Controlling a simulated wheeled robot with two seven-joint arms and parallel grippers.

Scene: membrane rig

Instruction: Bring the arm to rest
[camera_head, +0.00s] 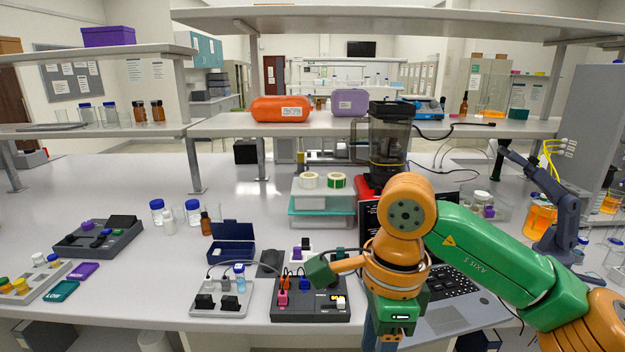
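My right arm, orange and green, comes in from the lower right and reaches over the front of the bench (130,185). Its wrist hangs over the right side of a dark control box (300,312) with coloured plugs and knobs. A green block (321,271) on an orange link sticks out to the left of the wrist, above that box. The fingertips of my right gripper cannot be made out, so whether it is open or holds anything is unclear. My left arm and gripper are not in view.
An open laptop (452,283) lies partly behind my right arm. A grey plate (222,300) with small parts and an open blue box (232,243) are left of the control box. A dark blue jointed device (550,200) stands at right.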

